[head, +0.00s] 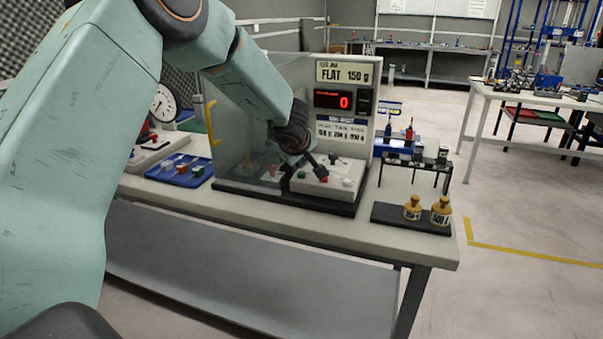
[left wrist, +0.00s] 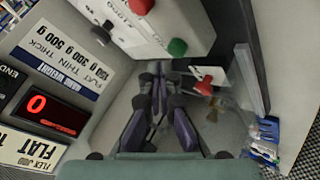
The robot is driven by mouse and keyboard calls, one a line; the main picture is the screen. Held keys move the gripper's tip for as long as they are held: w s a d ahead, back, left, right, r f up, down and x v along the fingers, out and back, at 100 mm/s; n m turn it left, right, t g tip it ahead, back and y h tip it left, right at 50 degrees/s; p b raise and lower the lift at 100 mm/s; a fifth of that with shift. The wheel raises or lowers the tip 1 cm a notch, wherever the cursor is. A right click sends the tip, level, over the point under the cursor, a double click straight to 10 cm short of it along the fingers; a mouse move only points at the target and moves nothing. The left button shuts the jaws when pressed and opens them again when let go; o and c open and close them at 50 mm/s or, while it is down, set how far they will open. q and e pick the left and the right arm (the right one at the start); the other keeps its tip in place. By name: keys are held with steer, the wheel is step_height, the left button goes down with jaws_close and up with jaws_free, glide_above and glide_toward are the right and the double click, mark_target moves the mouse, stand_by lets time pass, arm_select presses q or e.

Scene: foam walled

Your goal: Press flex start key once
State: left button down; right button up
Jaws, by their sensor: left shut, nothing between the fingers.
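The flex tester (head: 345,120) stands on the bench with a sign reading FLAT 150 g and a red display (head: 333,99) showing 0. Its pale key box (head: 325,187) carries a green key (head: 301,174) and a red key (head: 323,180); I cannot read their labels. In the left wrist view the green key (left wrist: 177,47) lies just beyond my fingertips, with the red key (left wrist: 140,6) farther off. My left gripper (head: 322,163) is shut and empty above the key box; I see no contact with a key. My right gripper is not in view.
A clear guard panel (head: 232,130) stands left of the key box. A blue tray (head: 205,173) with small pieces lies on the left of the bench. Brass weights (head: 440,211) and a small rack (head: 420,163) stand on the right.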

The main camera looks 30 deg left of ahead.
arm_select(q)
steer(key=shift+s+f, duration=0.1)
steer(key=shift+s, duration=0.05)
steer(key=shift+f, duration=0.3)
stand_by(0.3)
